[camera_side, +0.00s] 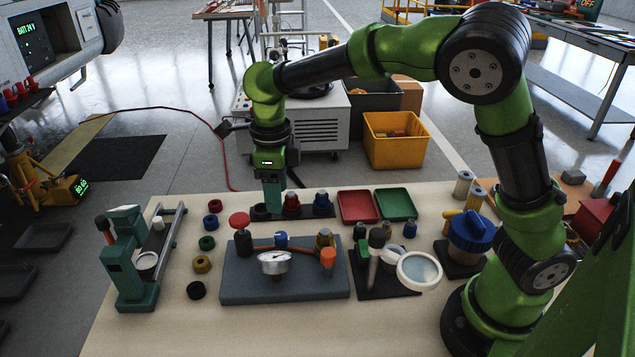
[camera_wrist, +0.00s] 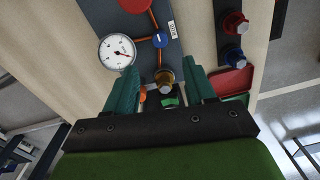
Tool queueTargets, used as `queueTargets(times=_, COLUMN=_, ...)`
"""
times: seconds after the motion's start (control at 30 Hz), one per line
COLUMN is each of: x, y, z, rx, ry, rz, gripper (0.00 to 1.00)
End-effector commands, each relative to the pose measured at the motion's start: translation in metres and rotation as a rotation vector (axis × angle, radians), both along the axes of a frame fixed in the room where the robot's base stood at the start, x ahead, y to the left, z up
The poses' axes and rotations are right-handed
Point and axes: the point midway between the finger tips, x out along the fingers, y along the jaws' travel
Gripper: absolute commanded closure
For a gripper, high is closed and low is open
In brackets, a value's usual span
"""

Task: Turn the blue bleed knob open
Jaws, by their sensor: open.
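The blue bleed knob (camera_side: 281,240) stands on the grey manifold board (camera_side: 240,288), behind the round white gauge (camera_side: 274,263). In the wrist view the blue knob (camera_wrist: 159,40) has a small pale mark and sits right of the gauge (camera_wrist: 117,52), beyond my fingertips. My gripper (camera_side: 271,205) points down behind the board, above the table and apart from the knob. In the wrist view my gripper (camera_wrist: 162,74) shows two teal fingers spread wide. Nothing is held between them; a brass fitting (camera_wrist: 164,78) shows below in the gap.
A red knob (camera_side: 239,220), a brass fitting (camera_side: 323,239) and an orange knob (camera_side: 327,257) stand on the board around the blue knob. A dark strip with red and blue caps (camera_side: 321,198) lies near my gripper. Red (camera_side: 357,206) and green (camera_side: 395,204) trays lie to the right.

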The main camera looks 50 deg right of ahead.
Motion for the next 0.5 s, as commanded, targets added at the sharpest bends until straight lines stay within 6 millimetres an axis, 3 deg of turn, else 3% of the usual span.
queueTargets(times=0.2, x=0.0, y=0.001, z=0.042, rx=0.001, ry=-0.003, rz=0.001, gripper=0.45)
queueTargets(times=0.5, x=-0.001, y=0.001, z=0.059, rx=0.0, ry=0.0, rz=0.0, gripper=0.45)
